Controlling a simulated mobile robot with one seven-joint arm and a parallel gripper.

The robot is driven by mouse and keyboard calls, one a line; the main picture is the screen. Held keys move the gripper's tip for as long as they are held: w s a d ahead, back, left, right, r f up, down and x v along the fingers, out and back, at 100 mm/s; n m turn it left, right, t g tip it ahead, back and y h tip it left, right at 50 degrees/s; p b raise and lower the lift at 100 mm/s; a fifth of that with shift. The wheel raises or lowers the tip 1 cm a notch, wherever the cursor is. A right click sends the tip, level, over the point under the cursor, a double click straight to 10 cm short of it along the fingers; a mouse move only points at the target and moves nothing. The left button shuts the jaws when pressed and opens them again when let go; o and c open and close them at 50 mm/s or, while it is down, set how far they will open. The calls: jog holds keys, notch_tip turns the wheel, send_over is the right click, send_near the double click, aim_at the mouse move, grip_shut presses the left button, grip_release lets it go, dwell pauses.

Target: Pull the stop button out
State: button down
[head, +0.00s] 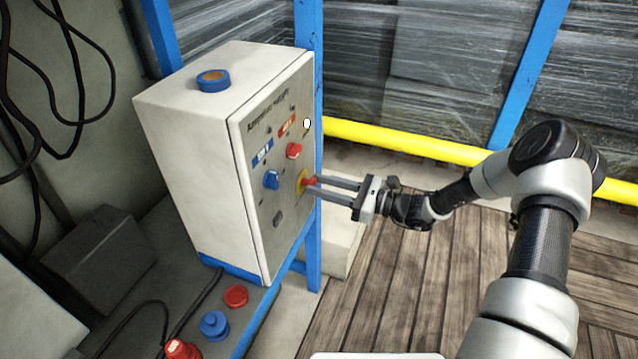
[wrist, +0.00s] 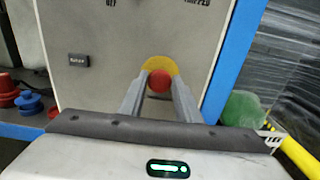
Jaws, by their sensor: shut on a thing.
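The stop button (wrist: 160,81) is a red round knob on a yellow disc (wrist: 159,64), low on the right of the control box's grey front panel. In the head view the stop button (head: 310,181) shows at the fingertips. My gripper (head: 313,184) reaches in from the right, its two fingers level with the panel face. In the wrist view my gripper (wrist: 160,88) has one finger on each side of the red knob, shut on it. How far the knob stands out from the disc is hard to tell.
The control box (head: 190,150) also carries a blue knob (head: 271,180), a red knob (head: 294,150) and a small black switch (head: 278,218). Loose red and blue parts (head: 214,324) lie on the shelf below. A yellow rail (head: 410,142) and blue posts stand behind my arm.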

jog(key=c, duration=1.3)
grip_release()
jog(key=shift+d, duration=0.15)
jog(key=shift+c, duration=0.2)
jog(key=p+v, duration=0.1)
jog(key=v, duration=1.6)
jog(key=shift+d+p, duration=0.2)
jog(key=shift+p, duration=0.2)
jog(key=shift+s+r, duration=0.1)
jog(key=shift+s, duration=0.05)
jog(key=s+a+r+n+g+h, duration=0.3)
jog(key=s+r+n+g+h, duration=0.1)
jog(key=s+r+n, duration=0.15)
jog(key=s+a+r+n+g+h, duration=0.3)
jog(key=s+r+n+h, duration=0.2)
jog(key=r+n, duration=0.15)
jog(key=s+d+r+n+t+h, duration=0.4)
jog(key=s+r+n+t+h, duration=0.5)
jog(key=s+r, duration=0.5)
notch_tip(320, 180, up, 20)
jog(key=n+g+y+p, duration=0.1)
jog(key=g+p, duration=0.1)
jog(key=p, duration=1.7)
jog(key=shift+d+g+p, duration=0.2)
jog(key=shift+g+p, duration=0.1)
jog(key=shift+p, duration=0.1)
